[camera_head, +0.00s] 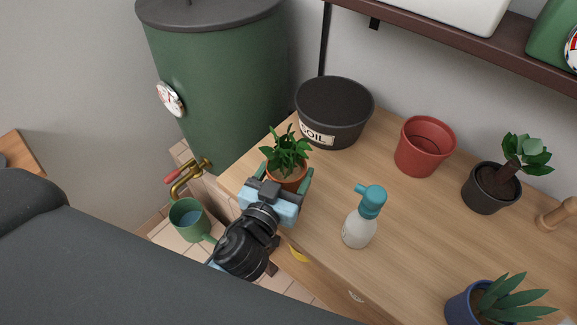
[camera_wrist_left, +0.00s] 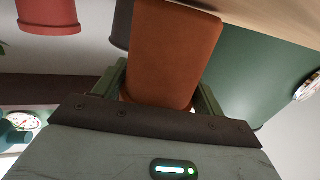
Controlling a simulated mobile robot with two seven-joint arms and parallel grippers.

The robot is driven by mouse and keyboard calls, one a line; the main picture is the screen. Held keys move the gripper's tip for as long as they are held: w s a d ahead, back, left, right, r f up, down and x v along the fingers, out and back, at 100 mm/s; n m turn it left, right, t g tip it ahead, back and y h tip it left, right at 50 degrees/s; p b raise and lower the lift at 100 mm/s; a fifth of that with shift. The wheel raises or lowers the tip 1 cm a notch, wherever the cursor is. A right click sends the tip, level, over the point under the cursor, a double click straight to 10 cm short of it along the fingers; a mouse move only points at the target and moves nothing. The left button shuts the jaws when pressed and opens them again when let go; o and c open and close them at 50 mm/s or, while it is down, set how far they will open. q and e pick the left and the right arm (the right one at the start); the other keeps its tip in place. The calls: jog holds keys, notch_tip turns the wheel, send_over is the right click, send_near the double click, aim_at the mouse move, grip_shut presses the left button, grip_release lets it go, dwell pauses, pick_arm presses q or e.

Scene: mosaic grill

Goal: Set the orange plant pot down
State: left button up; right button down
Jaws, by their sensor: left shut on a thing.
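The orange plant pot (camera_head: 288,180) holds a leafy green plant (camera_head: 285,153) and is at the left end of the wooden bench. My left gripper (camera_head: 284,184) is shut on it, with a finger on each side. In the left wrist view the orange pot (camera_wrist_left: 170,55) fills the space between the green fingers of the left gripper (camera_wrist_left: 163,85). The pot's base is near the bench surface, but I cannot tell whether it touches. My right gripper is not in view.
A dark soil tub (camera_head: 335,108) stands behind the pot. A spray bottle (camera_head: 362,218), a red pot (camera_head: 425,146), a black potted plant (camera_head: 491,187) and a blue pot (camera_head: 470,305) stand to the right. A green barrel (camera_head: 215,80) is behind left. Bare bench (camera_head: 385,185) lies between them.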

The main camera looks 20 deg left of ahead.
pick_arm(q)
jog(key=shift+s+d+f, duration=0.15)
jog(key=shift+f, duration=0.1)
jog(key=o, duration=1.2)
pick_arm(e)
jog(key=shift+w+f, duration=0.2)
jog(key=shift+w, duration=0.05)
